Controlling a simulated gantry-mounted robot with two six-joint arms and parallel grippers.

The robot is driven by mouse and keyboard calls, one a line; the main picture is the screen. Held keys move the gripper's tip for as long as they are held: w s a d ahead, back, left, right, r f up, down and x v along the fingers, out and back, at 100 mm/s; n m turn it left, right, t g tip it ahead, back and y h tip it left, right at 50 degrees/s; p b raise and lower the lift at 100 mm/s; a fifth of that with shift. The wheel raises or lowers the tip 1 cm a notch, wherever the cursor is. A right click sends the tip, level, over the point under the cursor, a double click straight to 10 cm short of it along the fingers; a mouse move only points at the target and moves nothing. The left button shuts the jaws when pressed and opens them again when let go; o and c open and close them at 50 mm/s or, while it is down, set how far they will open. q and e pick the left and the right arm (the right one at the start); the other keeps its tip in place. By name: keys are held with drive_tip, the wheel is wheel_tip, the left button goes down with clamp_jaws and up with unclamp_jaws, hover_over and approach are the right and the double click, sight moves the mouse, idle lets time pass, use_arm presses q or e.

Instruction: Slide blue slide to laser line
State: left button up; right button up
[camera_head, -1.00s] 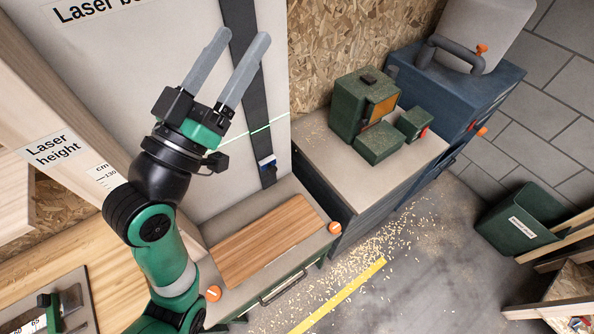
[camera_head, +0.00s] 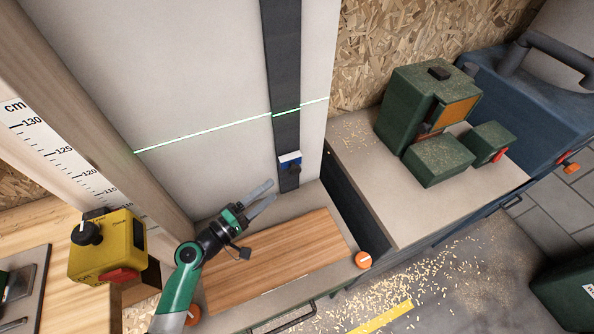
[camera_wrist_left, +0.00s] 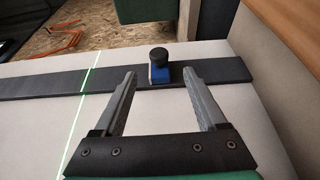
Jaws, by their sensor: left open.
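The blue slide (camera_head: 289,161), a small blue and white block with a dark knob, sits on the black vertical rail (camera_head: 284,62) below the green laser line (camera_head: 205,131). The line crosses the pale board and the rail above the slide. My left gripper (camera_head: 266,192) is open and empty, below and left of the slide in the head view. In the left wrist view, the slide (camera_wrist_left: 159,73) shows ahead, between the spread fingers (camera_wrist_left: 160,82), with its black knob upward. The laser line (camera_wrist_left: 84,95) is left of it there. My right gripper is not in view.
A wooden board (camera_head: 270,265) lies on the bench below the rail. A yellow box (camera_head: 105,250) with a red part and black knob stands at left, under the cm scale (camera_head: 60,150). A green machine (camera_head: 428,110) stands on the right cabinet.

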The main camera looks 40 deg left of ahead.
sight(291, 174)
use_arm(q)
drive_tip(key=w+b, duration=0.1)
drive_tip(key=w, duration=1)
drive_tip(key=shift+r, duration=0.1)
clamp_jaws()
idle(0.9)
